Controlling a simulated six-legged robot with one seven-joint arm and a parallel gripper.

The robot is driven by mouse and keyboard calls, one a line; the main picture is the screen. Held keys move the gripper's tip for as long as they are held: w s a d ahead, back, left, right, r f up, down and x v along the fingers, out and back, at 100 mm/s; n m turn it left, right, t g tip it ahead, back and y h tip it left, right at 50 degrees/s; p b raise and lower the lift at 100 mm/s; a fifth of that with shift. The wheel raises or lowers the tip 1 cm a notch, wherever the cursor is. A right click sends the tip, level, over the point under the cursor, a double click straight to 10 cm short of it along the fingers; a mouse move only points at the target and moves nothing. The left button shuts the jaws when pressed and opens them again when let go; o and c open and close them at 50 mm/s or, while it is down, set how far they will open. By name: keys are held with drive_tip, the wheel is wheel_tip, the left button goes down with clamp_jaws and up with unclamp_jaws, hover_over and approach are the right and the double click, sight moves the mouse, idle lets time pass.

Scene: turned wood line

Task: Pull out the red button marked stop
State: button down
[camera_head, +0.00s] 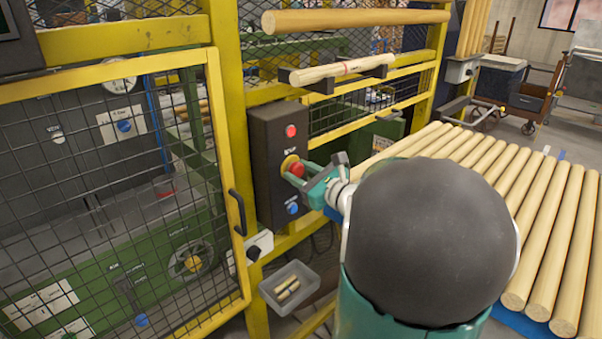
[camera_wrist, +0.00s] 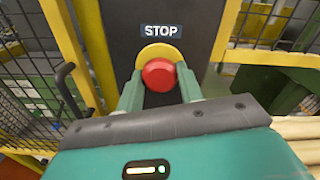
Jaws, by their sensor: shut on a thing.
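The red stop button (camera_head: 296,170) sits on a yellow round base on the dark control box (camera_head: 265,137). In the wrist view the red button (camera_wrist: 159,74) is just below a label (camera_wrist: 161,31) reading STOP. My gripper (camera_head: 301,175) reaches the button from the right in the head view. In the wrist view its two green fingers (camera_wrist: 159,88) are on the left and right of the button, shut on it. The fingertips partly cover the button's sides. Whether the button is pressed in or out is hard to tell.
The box also carries a red light (camera_head: 291,131) and a blue button (camera_head: 292,208). A yellow mesh gate (camera_head: 232,150) with a dark handle (camera_head: 238,211) stands left. A grey bin (camera_head: 290,287) is below. Wooden rods (camera_head: 500,185) lie in a row at right.

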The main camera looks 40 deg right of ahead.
drive_tip(key=shift+s+f, duration=0.1)
drive_tip(key=shift+s, duration=0.8)
drive_tip(key=c, duration=1.3)
unclamp_jaws()
drive_tip(key=o, duration=0.3)
drive_tip(key=shift+s, duration=0.25)
drive_tip(key=shift+o, duration=0.5)
drive_tip(key=shift+w, duration=0.3)
drive_tip(key=s, duration=1.4)
drive_tip(key=shift+d, duration=0.2)
